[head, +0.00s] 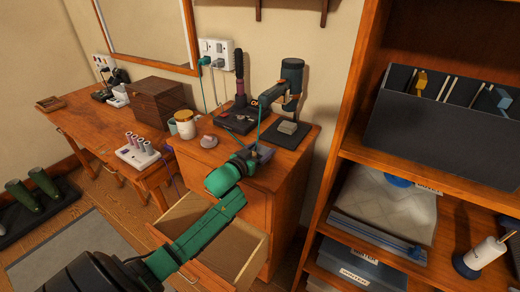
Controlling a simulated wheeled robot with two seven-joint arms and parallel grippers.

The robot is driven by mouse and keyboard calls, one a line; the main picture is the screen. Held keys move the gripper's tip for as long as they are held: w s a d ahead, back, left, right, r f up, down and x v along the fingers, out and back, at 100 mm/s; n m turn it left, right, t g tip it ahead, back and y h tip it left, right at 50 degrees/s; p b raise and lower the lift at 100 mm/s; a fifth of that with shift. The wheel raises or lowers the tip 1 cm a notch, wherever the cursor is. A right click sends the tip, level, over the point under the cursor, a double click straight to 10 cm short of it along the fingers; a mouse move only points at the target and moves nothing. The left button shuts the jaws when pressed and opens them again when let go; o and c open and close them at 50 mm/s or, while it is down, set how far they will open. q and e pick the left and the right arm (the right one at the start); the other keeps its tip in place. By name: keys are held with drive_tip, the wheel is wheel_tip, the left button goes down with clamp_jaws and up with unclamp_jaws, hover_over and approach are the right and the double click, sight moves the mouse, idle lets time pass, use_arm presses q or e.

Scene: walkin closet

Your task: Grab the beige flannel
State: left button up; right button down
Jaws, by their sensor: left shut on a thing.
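My left arm comes in from the bottom left, over the open drawer. My left gripper (257,153) is at the top of the wooden drawer cabinet, near its front. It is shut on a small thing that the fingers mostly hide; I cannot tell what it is. A small pale grey-beige block-like thing (288,127), possibly the folded flannel, lies on a dark mat just beyond and to the right of the gripper. A small greyish-pink thing (208,141) lies left of the gripper. My right gripper is out of view.
The drawer (238,250) stands open below my arm. A white jar (185,124) and wooden box (158,101) stand left. A tall shelf (345,120) bounds the right.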

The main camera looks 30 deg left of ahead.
use_arm(q)
drive_tip(key=shift+s+r, duration=0.1)
drive_tip(key=shift+s, duration=0.05)
drive_tip(key=o, duration=1.2)
drive_tip(key=shift+c, duration=0.2)
